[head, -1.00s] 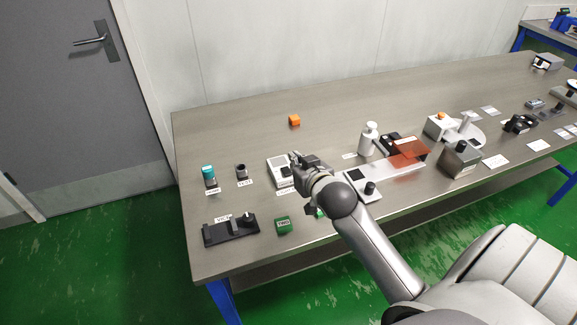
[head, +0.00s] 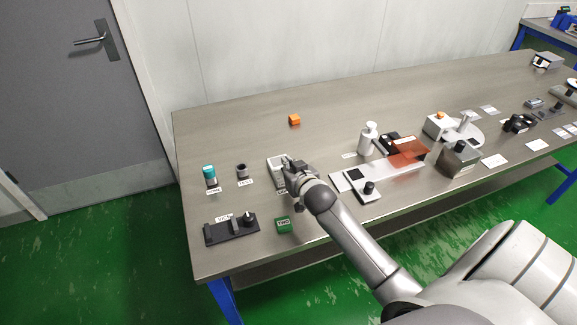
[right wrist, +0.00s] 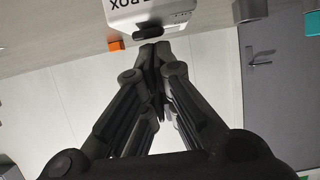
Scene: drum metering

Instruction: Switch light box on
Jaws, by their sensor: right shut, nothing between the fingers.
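The light box is a small white box (head: 275,166) on the table, partly hidden by my right gripper in the head view. In the right wrist view its white face (right wrist: 172,14) shows at the top edge, with part of a printed label ending in "BOX". A black switch (right wrist: 152,32) sits on that face. My right gripper (head: 287,163) is shut and empty at the box. In the right wrist view its closed fingertips (right wrist: 154,47) are right by the switch; I cannot tell whether they touch it. My left gripper is not in view.
A teal-capped bottle (head: 209,172) and a small dark cylinder (head: 242,170) stand left of the box. A white bottle (head: 368,138) stands to the right.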

